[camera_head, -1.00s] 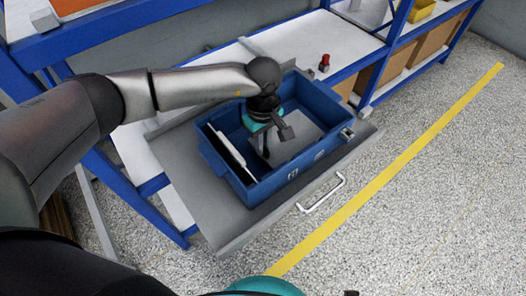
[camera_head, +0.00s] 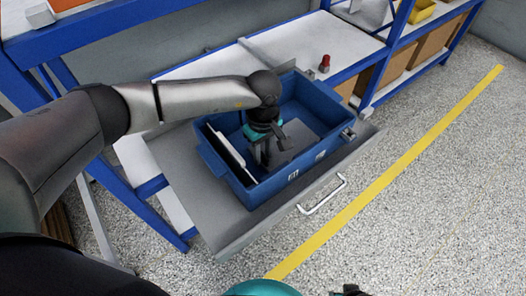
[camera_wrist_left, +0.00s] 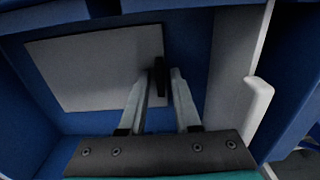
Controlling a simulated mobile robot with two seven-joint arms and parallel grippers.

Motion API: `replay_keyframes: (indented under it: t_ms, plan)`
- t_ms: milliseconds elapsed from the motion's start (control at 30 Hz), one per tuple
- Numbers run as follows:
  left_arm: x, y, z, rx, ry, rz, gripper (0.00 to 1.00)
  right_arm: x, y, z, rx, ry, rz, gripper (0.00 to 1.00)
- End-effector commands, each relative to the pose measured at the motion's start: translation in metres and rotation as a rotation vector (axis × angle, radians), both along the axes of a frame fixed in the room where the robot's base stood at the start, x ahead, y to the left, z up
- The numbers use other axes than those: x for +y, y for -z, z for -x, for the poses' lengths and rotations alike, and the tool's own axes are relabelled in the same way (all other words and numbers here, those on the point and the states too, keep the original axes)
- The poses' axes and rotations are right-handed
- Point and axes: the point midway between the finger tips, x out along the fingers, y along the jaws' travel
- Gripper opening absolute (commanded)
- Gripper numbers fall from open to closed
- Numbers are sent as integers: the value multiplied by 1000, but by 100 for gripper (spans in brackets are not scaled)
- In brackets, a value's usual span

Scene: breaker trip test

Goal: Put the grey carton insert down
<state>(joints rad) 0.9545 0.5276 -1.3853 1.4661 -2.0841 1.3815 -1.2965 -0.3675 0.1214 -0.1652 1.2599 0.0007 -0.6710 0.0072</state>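The grey carton insert (camera_head: 298,137) is a flat grey panel inside the blue bin (camera_head: 262,190). In the left wrist view the insert (camera_wrist_left: 95,68) shows beneath the hand, with a dark upright tab (camera_wrist_left: 160,77) at its edge. My left gripper (camera_head: 264,160) reaches down into the bin. In the left wrist view its fingertips (camera_wrist_left: 160,74) stand close on both sides of the tab and appear shut on it. Whether the insert fully rests on the bin floor is hard to tell. My right gripper is not clearly seen.
A white panel (camera_head: 230,153) leans inside the bin's left wall, close to the hand. The bin sits on a grey pull-out shelf (camera_head: 215,215) with a white handle (camera_head: 322,195). A red-topped item (camera_head: 325,64) stands on the white shelf behind.

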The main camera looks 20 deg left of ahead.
Motion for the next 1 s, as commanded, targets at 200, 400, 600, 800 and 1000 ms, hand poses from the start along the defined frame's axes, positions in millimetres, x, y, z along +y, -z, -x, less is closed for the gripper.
replay_keyframes:
  t_ms: [200, 400, 600, 800, 1000]
  plan:
    - [0, 0, 0, 0, 0, 0, 41, 0, 1, 1, 2, 1, 0, 50]
    - [0, -1, 0, 0, 0, 0, 41, 0, 0, 1, -1, 1, 0, 50]
    - [1, -18, -1, -2, -1, -1, 41, -6, 9, 13, 6, -1, 5, 50]
    - [0, -49, -1, -2, 0, 0, 41, -18, 18, 26, 6, -2, 15, 50]
    - [0, -82, -1, -2, -1, 0, 41, -29, 24, 41, 7, -2, 26, 50]
